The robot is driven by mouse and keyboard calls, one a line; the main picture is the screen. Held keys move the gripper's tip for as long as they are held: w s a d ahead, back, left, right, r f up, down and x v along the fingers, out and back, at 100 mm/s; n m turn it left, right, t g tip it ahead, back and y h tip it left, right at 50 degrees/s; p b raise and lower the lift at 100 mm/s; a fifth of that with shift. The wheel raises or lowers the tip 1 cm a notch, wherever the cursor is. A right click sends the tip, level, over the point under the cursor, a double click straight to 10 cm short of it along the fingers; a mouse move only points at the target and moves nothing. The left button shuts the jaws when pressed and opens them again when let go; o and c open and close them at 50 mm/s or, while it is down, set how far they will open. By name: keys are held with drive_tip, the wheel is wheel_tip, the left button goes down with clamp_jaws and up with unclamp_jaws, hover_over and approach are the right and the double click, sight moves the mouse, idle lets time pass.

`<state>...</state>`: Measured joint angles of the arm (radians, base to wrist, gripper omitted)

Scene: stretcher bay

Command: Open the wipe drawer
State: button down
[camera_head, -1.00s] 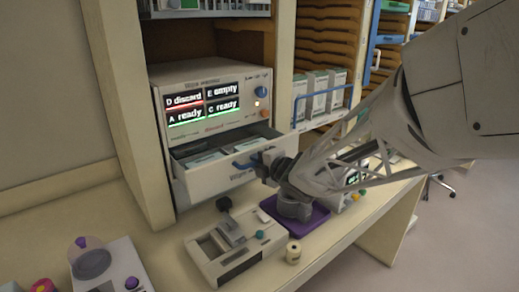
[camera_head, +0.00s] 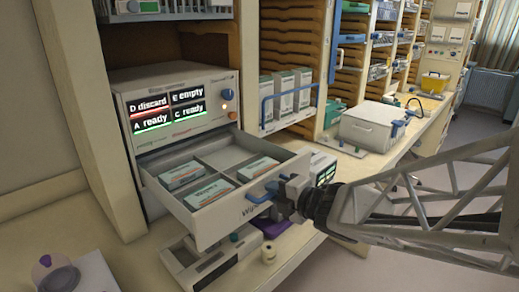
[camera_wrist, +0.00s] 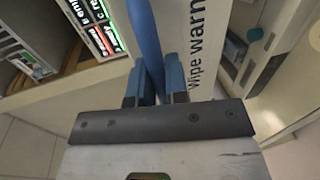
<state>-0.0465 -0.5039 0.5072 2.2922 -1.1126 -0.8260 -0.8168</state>
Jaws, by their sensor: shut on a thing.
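The wipe drawer (camera_head: 225,217) is white and stands far out of the wipe warmer (camera_head: 179,107). Its inside is divided into compartments and shows small white-and-teal boxes (camera_head: 208,192). My gripper (camera_head: 279,190) is at the front of the drawer, shut on its blue handle (camera_head: 259,194). In the wrist view the blue handle (camera_wrist: 148,38) runs between the two blue fingers of my gripper (camera_wrist: 154,82), beside the drawer front with its "wipe warm" lettering. The far end of the handle's grip is partly hidden by the fingers.
The warmer's display reads D discard, E empty, A ready, C ready. A pale device (camera_head: 205,262) sits on the counter under the drawer, partly covered by it. A rack of upright boxes (camera_head: 290,93) stands right of the warmer. The floor at the lower right is free.

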drive_tip(key=shift+s+d, duration=0.3)
drive_tip(key=shift+d, duration=0.1)
drive_tip(key=c, duration=1.1)
unclamp_jaws()
drive_tip(key=shift+c, duration=0.2)
drive_tip(key=shift+s+d, duration=0.1)
drive_tip(key=v, duration=0.7)
drive_tip(key=shift+s+d, duration=0.2)
drive_tip(key=shift+r, duration=0.1)
